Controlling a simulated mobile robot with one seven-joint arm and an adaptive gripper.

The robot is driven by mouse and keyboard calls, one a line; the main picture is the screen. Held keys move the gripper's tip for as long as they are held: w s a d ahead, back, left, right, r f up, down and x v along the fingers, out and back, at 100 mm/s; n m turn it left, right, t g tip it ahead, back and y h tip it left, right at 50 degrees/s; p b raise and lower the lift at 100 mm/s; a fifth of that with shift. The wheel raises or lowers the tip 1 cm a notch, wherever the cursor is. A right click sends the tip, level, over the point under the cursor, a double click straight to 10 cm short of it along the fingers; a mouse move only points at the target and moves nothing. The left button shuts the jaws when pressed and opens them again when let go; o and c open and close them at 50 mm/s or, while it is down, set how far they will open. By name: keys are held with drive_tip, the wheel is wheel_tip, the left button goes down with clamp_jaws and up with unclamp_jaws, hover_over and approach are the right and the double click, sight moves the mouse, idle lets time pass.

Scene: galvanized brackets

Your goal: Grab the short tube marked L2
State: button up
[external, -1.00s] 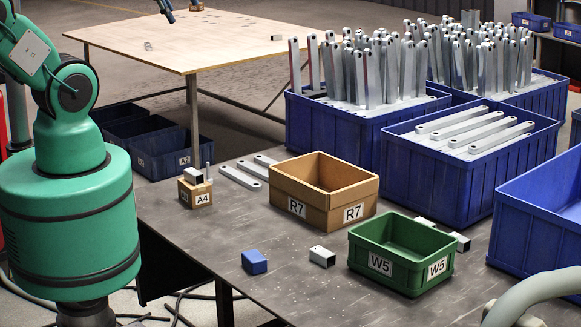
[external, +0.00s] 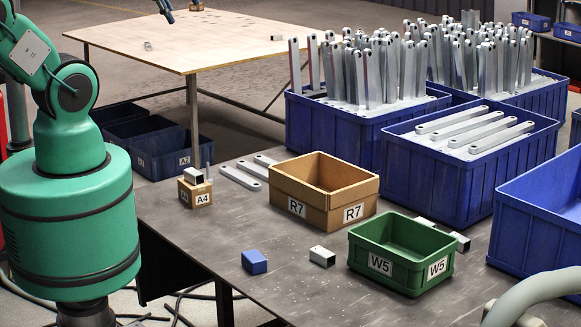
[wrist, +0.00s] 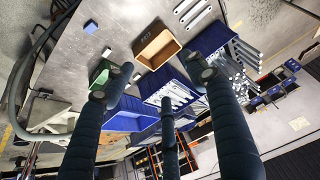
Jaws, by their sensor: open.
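No L2 mark can be read in either view. A short white tube with a dark end (external: 322,256) lies on the grey table between the blue block and the green bin; it also shows in the wrist view (wrist: 107,52). Another short tube (external: 194,175) lies on the small A4 box. Two more light pieces, one at the green bin's far edge (external: 425,221) and one at its right (external: 460,241), are partly hidden. My gripper (wrist: 160,88) is open, its dark fingers spread and empty, well away from the table things. In the external view only a dark tip shows at the top.
The brown R7 bin (external: 325,207), green W5 bin (external: 365,262) and blue block (external: 254,262) stand on the grey table (external: 200,235). Flat bars (external: 240,177) lie behind. Large blue crates (external: 400,180) of brackets line the right. The table's front left is clear.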

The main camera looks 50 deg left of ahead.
drive_tip(key=w+d+f+m+g, duration=0.3)
drive_tip(key=w+d+f+m, duration=0.6)
drive_tip(key=w+d+f, duration=0.7)
drive_tip(key=d+f+m+g, duration=0.1)
drive_tip(key=d+f+m, duration=0.3)
drive_tip(key=d+f, duration=0.4)
drive_tip(key=d+f+m+g+b, duration=0.1)
drive_tip(key=d+f+m, duration=0.4)
drive_tip(key=f, duration=1.3)
drive_tip(key=w+d, duration=0.1)
drive_tip(key=d, duration=0.2)
drive_tip(key=shift+f+g, duration=0.25)
drive_tip(key=shift+g, duration=0.05)
drive_tip(key=b, duration=0.2)
hover_over(320, 252)
drive_tip(key=shift+d+f, duration=0.1)
drive_tip(key=shift+f, duration=4.2)
